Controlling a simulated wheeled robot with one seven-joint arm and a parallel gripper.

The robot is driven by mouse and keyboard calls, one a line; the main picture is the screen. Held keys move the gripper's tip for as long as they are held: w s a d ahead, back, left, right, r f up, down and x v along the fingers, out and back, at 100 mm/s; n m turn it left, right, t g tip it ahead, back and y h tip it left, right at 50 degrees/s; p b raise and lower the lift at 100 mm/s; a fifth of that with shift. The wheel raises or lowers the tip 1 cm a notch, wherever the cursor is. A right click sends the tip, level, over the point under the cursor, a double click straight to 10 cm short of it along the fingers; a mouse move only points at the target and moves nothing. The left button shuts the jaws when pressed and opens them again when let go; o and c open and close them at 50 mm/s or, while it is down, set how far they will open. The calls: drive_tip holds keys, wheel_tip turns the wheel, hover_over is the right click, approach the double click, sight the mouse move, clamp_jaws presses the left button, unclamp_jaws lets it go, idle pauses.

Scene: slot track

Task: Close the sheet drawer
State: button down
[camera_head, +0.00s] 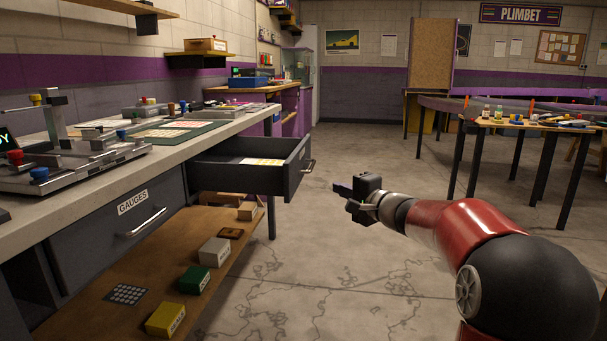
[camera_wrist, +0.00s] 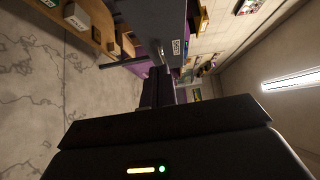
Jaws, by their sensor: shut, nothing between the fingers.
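The sheet drawer (camera_head: 298,168) is dark grey and stands pulled out from under the workbench. White and yellow sheets lie inside it. Its front has a metal bar handle (camera_head: 308,166). In the wrist view the drawer front (camera_wrist: 150,18) shows beyond the fingers, sideways, with a white label and the handle (camera_wrist: 159,50). My gripper (camera_head: 338,189) is shut and empty. It is in the air to the right of the drawer front, pointing left, apart from the handle. Its dark fingers also show in the wrist view (camera_wrist: 156,88).
A closed drawer labelled GAUGES (camera_head: 120,222) is nearer in the same bench (camera_head: 190,140). A low wooden shelf (camera_head: 120,270) below holds several small boxes. A table with tools (camera_head: 530,124) stands at the right. The floor (camera_head: 330,260) between is clear.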

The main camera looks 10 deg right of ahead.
drive_tip(key=w+d, duration=0.1)
drive_tip(key=p, duration=0.2)
approach(297, 172)
drive_tip(key=w+d, duration=0.1)
drive_tip(key=w, duration=0.3)
drive_tip(key=shift+w+a+m, duration=0.15)
drive_tip(key=shift+w+a, duration=0.15)
drive_tip(key=shift+a, duration=0.6)
drive_tip(key=shift+w+a+m, duration=0.15)
drive_tip(key=shift+w+a, duration=0.15)
drive_tip(key=shift+a, duration=0.65)
drive_tip(key=shift+a+f, duration=0.1)
